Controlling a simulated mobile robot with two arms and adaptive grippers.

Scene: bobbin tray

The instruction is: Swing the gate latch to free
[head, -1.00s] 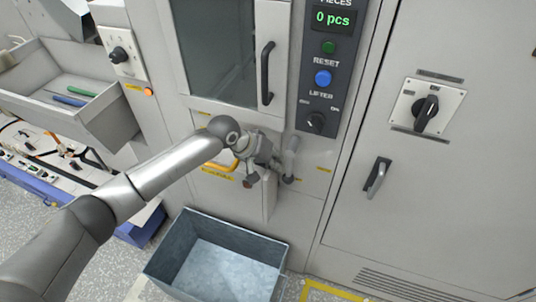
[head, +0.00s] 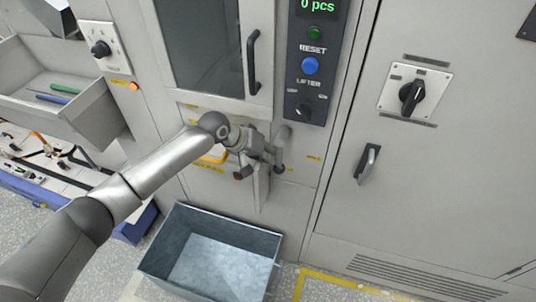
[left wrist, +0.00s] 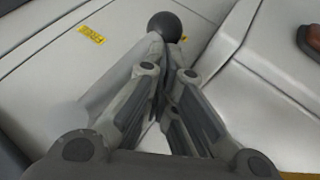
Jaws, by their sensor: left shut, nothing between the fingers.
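The gate latch is a light grey lever (head: 283,137) on the machine front, below the lifter panel. Its dark ball end (head: 280,169) hangs low. In the left wrist view the lever (left wrist: 117,77) runs from lower left up to its black ball (left wrist: 166,26). My left gripper (head: 270,156) is at the lever's left side in the head view. In the left wrist view my left gripper (left wrist: 172,72) is shut and empty, close along the lever's right side; I cannot tell whether they touch. The gripper hides part of the latch area. My right gripper is out of view.
A black door handle (head: 253,63) and the lifter panel (head: 322,75) are above. An open metal bin (head: 155,253) stands on the floor below. A cabinet with a handle (head: 367,164) is right.

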